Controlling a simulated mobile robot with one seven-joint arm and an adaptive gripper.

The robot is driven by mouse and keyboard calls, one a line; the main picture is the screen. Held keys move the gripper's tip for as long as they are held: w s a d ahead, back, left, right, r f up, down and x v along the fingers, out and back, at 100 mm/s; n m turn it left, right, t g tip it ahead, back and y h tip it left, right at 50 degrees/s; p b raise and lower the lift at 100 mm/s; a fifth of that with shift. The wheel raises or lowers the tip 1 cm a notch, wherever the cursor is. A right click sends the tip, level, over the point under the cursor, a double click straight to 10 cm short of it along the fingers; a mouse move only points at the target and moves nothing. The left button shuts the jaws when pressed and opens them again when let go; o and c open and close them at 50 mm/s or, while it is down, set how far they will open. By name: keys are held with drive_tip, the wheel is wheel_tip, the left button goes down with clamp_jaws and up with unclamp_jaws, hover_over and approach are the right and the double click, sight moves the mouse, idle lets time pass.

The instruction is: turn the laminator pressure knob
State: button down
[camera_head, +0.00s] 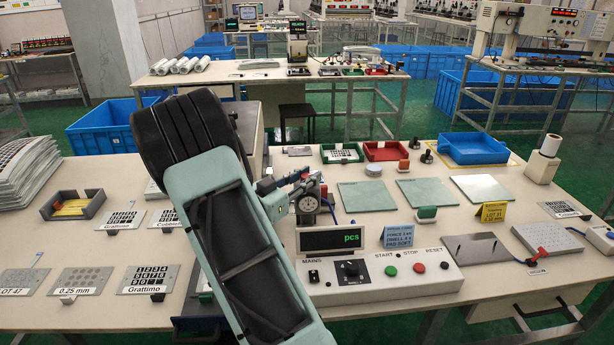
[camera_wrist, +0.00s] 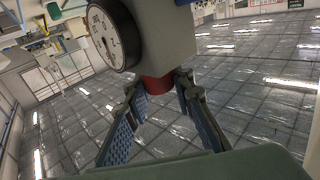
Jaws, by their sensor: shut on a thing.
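The pressure knob (camera_wrist: 157,86) is a short red cylinder under a grey regulator body (camera_wrist: 165,35) in the wrist view. A round white-faced gauge (camera_wrist: 104,38) with a black rim sits on that body; the gauge also shows in the head view (camera_head: 308,203). My gripper (camera_wrist: 158,92) has a blue-padded finger on each side of the knob and is shut on it at the fingertips. In the head view my gripper (camera_head: 279,184) is small and partly hidden behind my arm, beside the regulator, and the knob is hard to make out there.
A control box (camera_head: 376,278) with buttons and a green "pcs" display (camera_head: 332,239) stands in front of the regulator. Stencil plates (camera_head: 148,279) lie on the left. My arm hides the table's middle.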

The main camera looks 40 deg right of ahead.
drive_tip(key=c, duration=1.7)
unclamp_jaws()
drive_tip(key=shift+o, duration=0.2)
drive_tip(key=v, duration=1.2)
